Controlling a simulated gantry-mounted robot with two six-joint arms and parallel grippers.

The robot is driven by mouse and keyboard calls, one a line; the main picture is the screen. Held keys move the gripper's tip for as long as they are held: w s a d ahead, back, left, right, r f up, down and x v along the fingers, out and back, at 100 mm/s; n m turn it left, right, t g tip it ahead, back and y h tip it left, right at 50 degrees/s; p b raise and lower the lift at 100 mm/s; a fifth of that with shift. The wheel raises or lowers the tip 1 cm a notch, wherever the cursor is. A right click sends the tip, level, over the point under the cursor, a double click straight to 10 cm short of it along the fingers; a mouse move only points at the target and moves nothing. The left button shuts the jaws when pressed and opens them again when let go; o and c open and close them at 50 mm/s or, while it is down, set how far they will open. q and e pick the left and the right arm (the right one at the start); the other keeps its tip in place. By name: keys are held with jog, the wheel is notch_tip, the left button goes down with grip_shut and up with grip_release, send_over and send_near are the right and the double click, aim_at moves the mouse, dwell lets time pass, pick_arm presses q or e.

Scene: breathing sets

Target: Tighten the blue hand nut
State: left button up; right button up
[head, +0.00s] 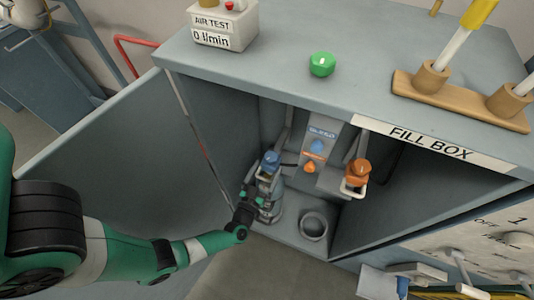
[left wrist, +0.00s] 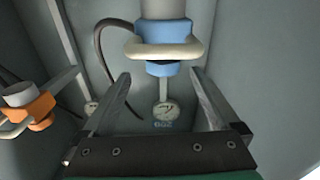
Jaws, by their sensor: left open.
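The blue hand nut (head: 270,160) is on top of the left fitting inside the open fill box (head: 330,118). In the left wrist view the blue nut (left wrist: 161,69) shows at a cream yoke, ahead of and between my fingertips. My left gripper (head: 249,207) is at the box opening, beside the left fitting in the head view. In the left wrist view its two fingers (left wrist: 160,80) are spread wide with nothing between them, and the nut appears beyond the tips. I cannot tell whether a finger touches the fitting. My right gripper is not in view.
An orange nut (head: 358,170) sits on the right fitting; it also shows in the left wrist view (left wrist: 35,110). An empty round holder (head: 314,225) stands between the fittings. The open door (head: 110,165) is on the left. A hose (left wrist: 103,50) curves near the blue fitting.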

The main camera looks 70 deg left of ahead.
aim_at(271, 163)
pick_arm(q)
jog(key=shift+w+d+r+n+g+y+p, duration=0.2)
jog(key=shift+w+n+g+y+p, duration=0.1)
jog(key=shift+w, duration=0.2)
jog(key=shift+w+d+r+n+g+y+p, duration=0.2)
jog(key=shift+w+n+g+y, duration=0.1)
jog(key=shift+w, duration=0.15)
jog(key=shift+w+d+n+g+y, duration=0.15)
jog(key=shift+d+n+g+y, duration=0.25)
jog(key=shift+g, duration=0.3)
jog(key=shift+s+d+n+g+y+p, duration=0.55)
jog(key=shift+d+n+g+y+p, duration=0.15)
jog(key=shift+g, duration=0.4)
jog(key=shift+s+g+y, duration=0.3)
jog(key=shift+g, duration=0.3)
jog(key=b+x, duration=0.3)
jog(key=x, duration=0.8)
jog(key=shift+w+a+f, duration=0.1)
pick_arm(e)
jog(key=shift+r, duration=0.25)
pick_arm(q)
jog(key=shift+c, duration=0.2)
